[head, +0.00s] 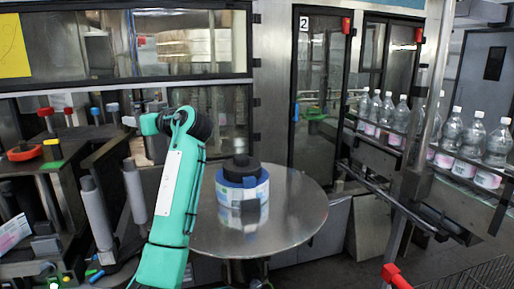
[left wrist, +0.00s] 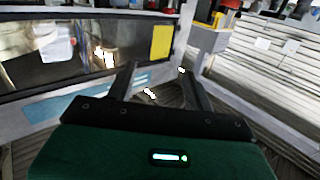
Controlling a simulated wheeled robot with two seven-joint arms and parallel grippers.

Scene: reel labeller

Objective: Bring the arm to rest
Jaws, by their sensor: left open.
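My left arm (head: 178,190), teal with a white label strip, rises in the head view in front of the machine and left of the round table. Its gripper cannot be made out there. In the left wrist view my left gripper (left wrist: 158,72) has its two dark fingers apart, with nothing between them. It points toward a machine window and a yellow panel (left wrist: 162,42). My right arm and gripper are not in view.
A round metal table (head: 300,215) holds a blue and white reel (head: 242,190) with a black top, close right of my arm. Labeller rollers (head: 96,212) stand at the left. Bottles (head: 472,135) line a conveyor at the right, behind a metal post (head: 432,90).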

